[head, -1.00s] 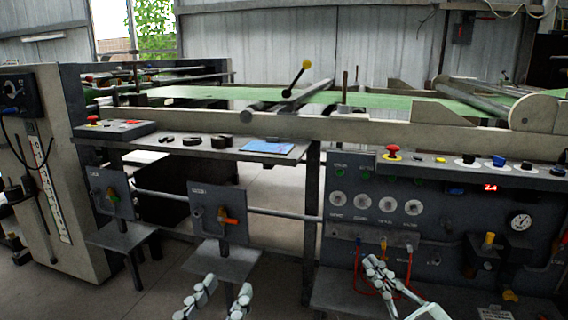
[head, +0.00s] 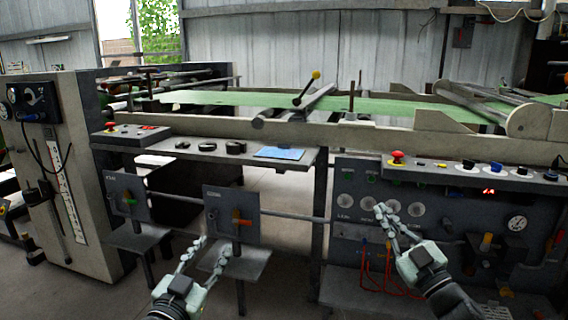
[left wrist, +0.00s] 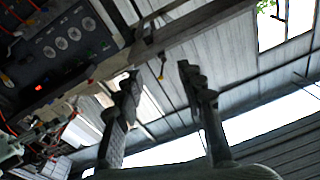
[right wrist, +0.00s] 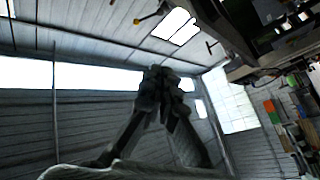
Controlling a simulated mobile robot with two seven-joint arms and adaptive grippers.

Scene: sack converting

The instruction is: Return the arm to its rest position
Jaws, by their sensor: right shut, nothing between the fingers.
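My left gripper (head: 213,246) is at the lower middle-left of the head view, in front of the shelf under the orange-handled valve plate. Its two fingers stand apart with nothing between them; the left wrist view (left wrist: 158,78) also shows the gap. My right gripper (head: 386,208) is in front of the gauge panel at the right, fingers pointing up. In the right wrist view (right wrist: 160,80) its fingertips meet and hold nothing. Both grippers look clear of the machine in the wrist views.
The dark control panel (head: 345,228) with gauges, red hoses (head: 375,283) and a red emergency button (head: 397,158) lies beyond my right gripper. Valve plates (head: 232,213) stand beyond the left one. A blue sheet (head: 280,153) lies on the ledge. Grey floor (head: 285,265) shows between.

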